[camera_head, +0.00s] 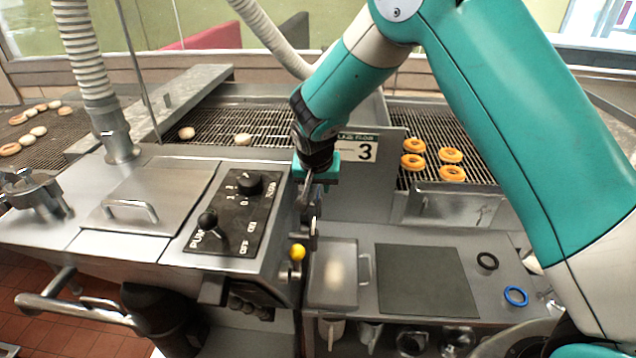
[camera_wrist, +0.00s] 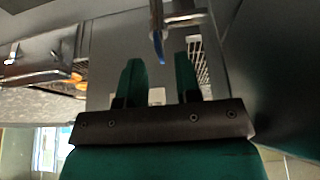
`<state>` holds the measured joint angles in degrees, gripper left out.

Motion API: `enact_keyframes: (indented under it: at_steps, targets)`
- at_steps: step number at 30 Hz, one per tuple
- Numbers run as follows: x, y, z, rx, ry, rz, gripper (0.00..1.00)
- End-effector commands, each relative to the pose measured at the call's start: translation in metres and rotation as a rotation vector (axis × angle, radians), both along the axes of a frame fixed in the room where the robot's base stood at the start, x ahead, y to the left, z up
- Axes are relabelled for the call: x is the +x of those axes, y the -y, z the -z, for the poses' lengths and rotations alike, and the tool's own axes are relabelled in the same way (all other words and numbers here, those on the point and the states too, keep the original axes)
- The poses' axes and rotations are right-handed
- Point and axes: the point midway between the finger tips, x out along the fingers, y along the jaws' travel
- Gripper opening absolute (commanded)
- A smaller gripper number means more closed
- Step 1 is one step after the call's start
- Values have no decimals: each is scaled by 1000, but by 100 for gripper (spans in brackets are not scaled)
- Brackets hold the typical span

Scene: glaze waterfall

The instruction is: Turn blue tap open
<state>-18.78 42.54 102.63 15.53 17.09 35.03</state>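The blue tap's handle (camera_wrist: 158,42) shows in the wrist view as a narrow lever with a blue edge, joined to a metal pipe (camera_wrist: 185,18). My gripper (camera_wrist: 159,66) is open, with its two green fingers apart. The lever's lower end lies in line with the gap between the fingertips. I cannot tell whether it is between them in depth, and no finger visibly touches it. In the head view my gripper (camera_head: 310,185) points down at the right side of the control unit. I cannot make out the blue handle there.
A control panel (camera_head: 226,225) with black knobs is left of my gripper, and a yellow ball knob (camera_head: 297,252) is below it. Doughnuts (camera_head: 451,156) lie on a rack at right. A blue ring (camera_head: 516,296) lies on the counter.

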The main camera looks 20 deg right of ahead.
Motion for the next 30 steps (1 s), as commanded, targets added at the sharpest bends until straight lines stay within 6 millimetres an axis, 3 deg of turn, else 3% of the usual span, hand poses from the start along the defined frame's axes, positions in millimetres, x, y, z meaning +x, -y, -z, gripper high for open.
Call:
enact_keyframes:
  at_steps: [6, 16, 20, 30]
  targets:
    - [8, 3, 19, 0, -1, 0, 31]
    - [9, 4, 23, 1, 0, 0, 31]
    - [9, 4, 23, 0, 0, 0, 1]
    - [9, 4, 23, 1, 0, -14, 0]
